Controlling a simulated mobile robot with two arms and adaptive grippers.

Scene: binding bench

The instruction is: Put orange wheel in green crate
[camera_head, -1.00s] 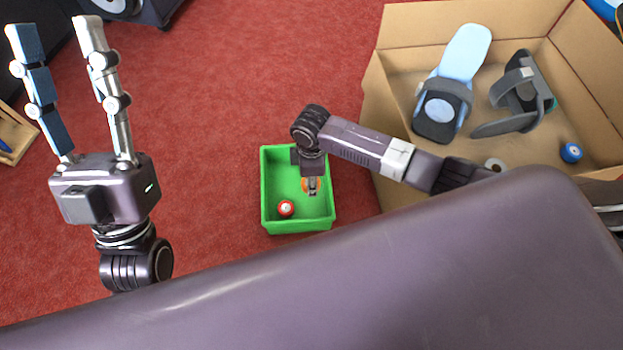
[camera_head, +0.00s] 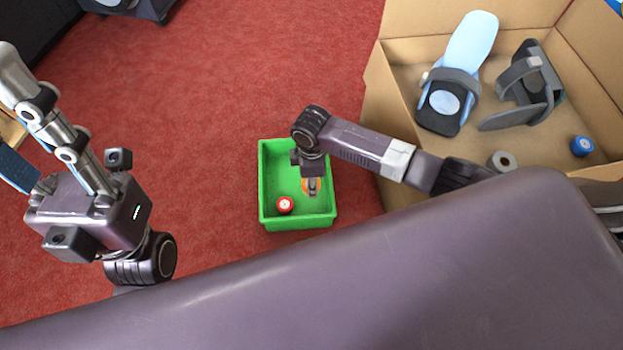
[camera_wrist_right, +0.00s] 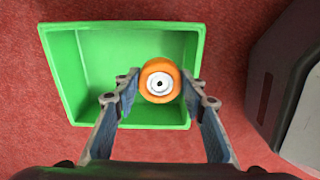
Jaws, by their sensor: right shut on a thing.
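The green crate (camera_head: 264,172) stands on the red floor, and it also shows in the right wrist view (camera_wrist_right: 65,75). My right gripper (camera_head: 312,186) points down over the crate's right part. It is shut on the orange wheel (camera_wrist_right: 160,80), which sits between the two fingertips with its white hub facing the camera.
A large cardboard box (camera_head: 400,165) at right holds a light blue item (camera_head: 472,45), a dark strapped item (camera_head: 525,85), a blue wheel (camera_head: 582,146) and a grey roll (camera_head: 502,161). Red carpet left of the crate is clear.

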